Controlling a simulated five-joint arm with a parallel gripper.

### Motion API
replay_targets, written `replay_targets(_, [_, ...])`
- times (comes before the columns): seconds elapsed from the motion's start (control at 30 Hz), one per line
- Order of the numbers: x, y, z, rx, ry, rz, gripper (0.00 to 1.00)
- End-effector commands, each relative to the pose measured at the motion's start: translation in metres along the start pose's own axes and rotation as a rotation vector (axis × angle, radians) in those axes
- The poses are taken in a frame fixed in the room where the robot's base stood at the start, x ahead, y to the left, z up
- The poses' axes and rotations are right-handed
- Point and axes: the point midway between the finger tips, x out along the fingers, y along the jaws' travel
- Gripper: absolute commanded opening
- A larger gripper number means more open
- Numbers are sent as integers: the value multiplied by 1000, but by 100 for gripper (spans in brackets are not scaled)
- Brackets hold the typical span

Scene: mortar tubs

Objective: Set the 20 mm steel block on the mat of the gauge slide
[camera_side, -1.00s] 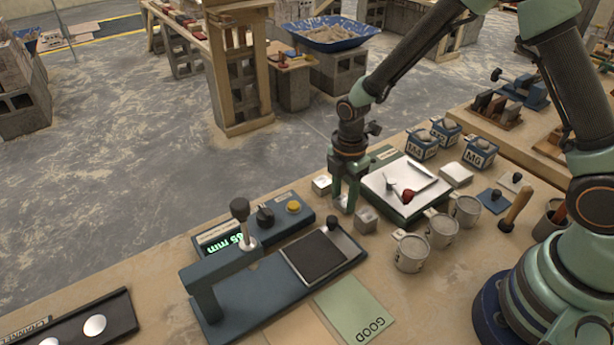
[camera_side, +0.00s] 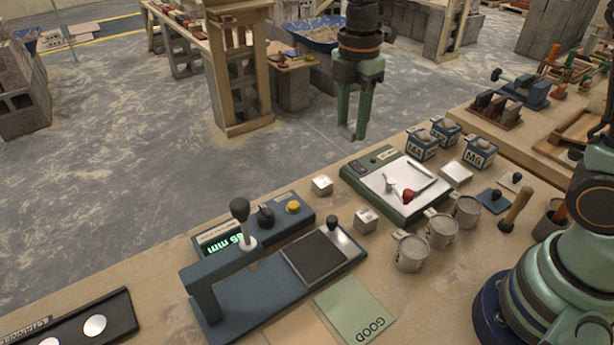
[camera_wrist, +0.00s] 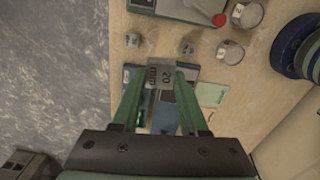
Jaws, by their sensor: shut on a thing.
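My gripper (camera_side: 352,132) is raised above the bench in the side view, with its fingers pointing down. In the wrist view my gripper (camera_wrist: 162,78) is shut on the 20 mm steel block (camera_wrist: 164,74), a grey cube whose faces read "20" and "mm". In the side view the block is small and mostly hidden between the fingertips. The gauge slide (camera_side: 267,292) is a blue base at the front of the bench. Its dark mat (camera_side: 316,258) is bare. The held block is well above and apart from the mat.
Two other steel blocks (camera_side: 322,185) (camera_side: 366,220) stand on the bench behind the slide. A black-knobbed post (camera_side: 241,222) rises on the slide's left. The scale tray (camera_side: 398,186), grey tubs (camera_side: 411,252) and green GOOD card (camera_side: 352,308) are nearby.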

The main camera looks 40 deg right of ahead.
Motion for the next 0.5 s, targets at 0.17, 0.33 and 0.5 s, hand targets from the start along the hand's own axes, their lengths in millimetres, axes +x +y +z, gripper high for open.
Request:
replay_targets(0.17, [-13, -6, -24, 4, 0, 2, 0])
replay_targets(0.33, [-23, -25, -76, 29, 1, 2, 0])
replay_targets(0.5, [-31, -48, -119, 62, 1, 2, 0])
